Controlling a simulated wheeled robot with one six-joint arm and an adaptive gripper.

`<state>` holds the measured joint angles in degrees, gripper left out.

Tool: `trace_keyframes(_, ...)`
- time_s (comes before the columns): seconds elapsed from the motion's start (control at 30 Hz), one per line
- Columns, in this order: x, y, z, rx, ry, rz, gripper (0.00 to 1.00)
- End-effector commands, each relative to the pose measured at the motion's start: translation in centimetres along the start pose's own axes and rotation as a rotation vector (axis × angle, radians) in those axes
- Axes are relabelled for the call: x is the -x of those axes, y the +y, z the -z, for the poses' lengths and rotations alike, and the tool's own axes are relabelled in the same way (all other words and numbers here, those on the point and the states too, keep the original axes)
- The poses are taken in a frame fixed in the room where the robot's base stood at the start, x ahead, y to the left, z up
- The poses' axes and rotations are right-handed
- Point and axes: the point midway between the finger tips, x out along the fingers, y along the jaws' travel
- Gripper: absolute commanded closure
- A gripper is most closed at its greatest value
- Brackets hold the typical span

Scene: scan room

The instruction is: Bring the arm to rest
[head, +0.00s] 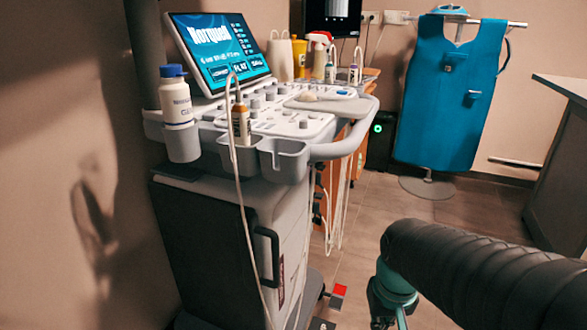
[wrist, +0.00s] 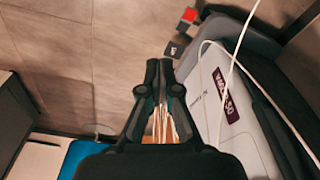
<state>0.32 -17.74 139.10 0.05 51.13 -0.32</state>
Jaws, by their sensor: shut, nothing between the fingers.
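My gripper (wrist: 160,75) shows in the wrist view with its two dark fingers drawn together and nothing held between them. It hangs over the tiled floor, to the left of the ultrasound cart (wrist: 212,95) in that view. In the head view my arm, in a dark ribbed sleeve, reaches in from the lower right and bends down at a teal joint. The fingertips cannot be made out there. The ultrasound cart (head: 225,200) stands left of my arm, with a visible gap between them.
The cart carries a lit screen (head: 220,50), a white bottle (head: 175,100) in a cup and hanging cables (head: 243,200). A blue apron (head: 450,95) hangs on a stand behind. A counter (head: 562,170) is at right. Floor (head: 375,215) between is clear.

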Motion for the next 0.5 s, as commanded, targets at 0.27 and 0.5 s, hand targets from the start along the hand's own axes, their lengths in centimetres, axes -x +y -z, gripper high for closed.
trace_keyframes(0.27, 6.6, 0.0, -2.8, 0.0, 0.199, 0.0, 1.0)
trace_keyframes(0.5, 10.7, -0.1, -3.8, 0.0, 0.335, 0.0, 1.0)
